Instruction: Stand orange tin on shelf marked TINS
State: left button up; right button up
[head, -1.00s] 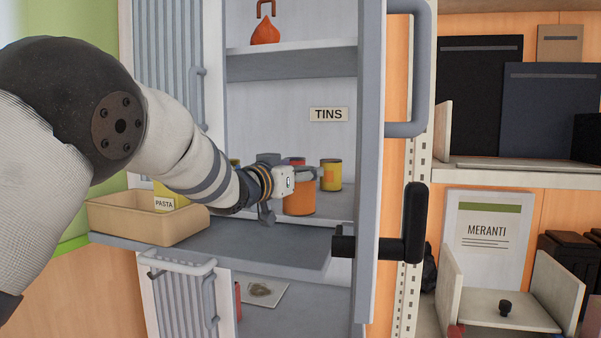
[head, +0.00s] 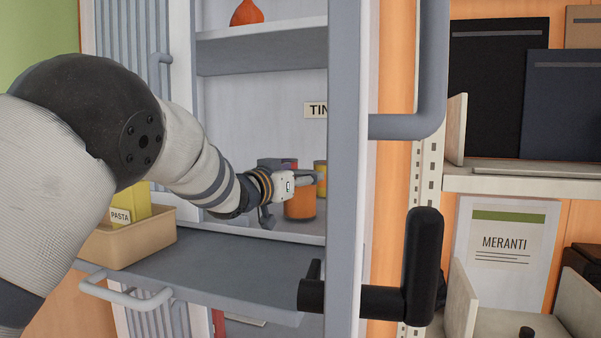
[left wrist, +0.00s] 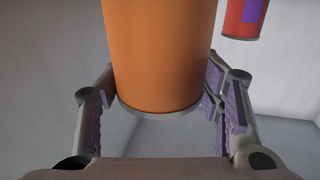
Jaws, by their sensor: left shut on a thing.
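The orange tin (head: 299,206) is upright inside the open cabinet, over the shelf (head: 285,234) under the TINS label (head: 315,110). My left gripper (head: 305,181) is shut on it. The left wrist view shows the tin (left wrist: 160,55) between the purple-padded fingers, its lower rim visible. I cannot tell whether its base touches the shelf. The label's right end is hidden by the cabinet's upright edge. My right gripper is not in view.
A yellow tin (head: 320,172) stands behind, partly hidden by the upright; a red tin (left wrist: 246,18) is close by. A tan PASTA bin (head: 135,240) sits left on the grey ledge (head: 225,262).

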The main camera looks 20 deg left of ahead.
pick_arm(q)
jog(key=shift+s+a+r, duration=0.1)
jog(key=shift+s+r, duration=0.25)
jog(key=shift+s, duration=0.15)
jog(key=shift+w+f, duration=0.15)
jog(key=shift+w, duration=0.15)
jog(key=shift+s, duration=0.1)
jog(key=shift+f, duration=0.3)
jog(key=o, duration=1.6)
jog(key=shift+f, duration=0.15)
jog(key=v, duration=1.2)
